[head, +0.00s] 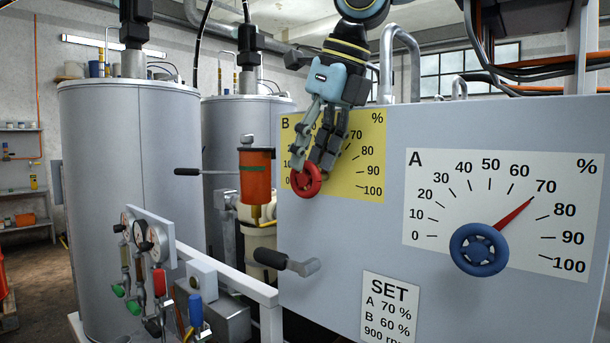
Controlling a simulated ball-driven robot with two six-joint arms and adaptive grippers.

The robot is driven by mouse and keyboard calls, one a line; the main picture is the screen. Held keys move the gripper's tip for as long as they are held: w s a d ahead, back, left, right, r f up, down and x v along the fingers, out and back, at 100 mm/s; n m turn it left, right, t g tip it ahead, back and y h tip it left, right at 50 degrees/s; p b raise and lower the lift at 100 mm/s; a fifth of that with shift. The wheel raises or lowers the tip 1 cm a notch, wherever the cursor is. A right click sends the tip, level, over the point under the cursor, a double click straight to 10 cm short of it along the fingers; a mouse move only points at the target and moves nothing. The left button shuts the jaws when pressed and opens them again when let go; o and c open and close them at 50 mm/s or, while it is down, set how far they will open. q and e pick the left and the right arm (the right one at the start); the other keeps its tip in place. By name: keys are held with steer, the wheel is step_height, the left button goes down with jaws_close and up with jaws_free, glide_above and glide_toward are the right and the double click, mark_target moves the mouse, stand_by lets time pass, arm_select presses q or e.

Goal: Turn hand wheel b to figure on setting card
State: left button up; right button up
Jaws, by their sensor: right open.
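Hand wheel B is the red wheel (306,180) at the lower left of the yellow B scale plate (372,150). My right gripper (321,155) is open and reaches down from above, its fingers just over and partly in front of the red wheel; I cannot tell whether they touch it. The gripper hides the middle of the B scale, and no B pointer shows. The setting card (390,306) on the cabinet's lower front reads SET, A 70 %, B 60 %, 900 and a cut-off unit. My left gripper is not in view.
The blue hand wheel A (479,250) has a red pointer near 70 on its white plate (430,165). A black-handled crank (285,261) juts from the cabinet (340,245) below the red wheel. An orange cylinder (256,175) stands left of it. Gauges and a white rail (225,270) fill the lower left.

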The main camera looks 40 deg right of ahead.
mark_target(310, 161)
steer(key=x, duration=0.3)
steer(key=shift+d, duration=0.15)
steer(key=shift+w+f, duration=0.2)
steer(key=shift+f, duration=0.2)
jaws_close()
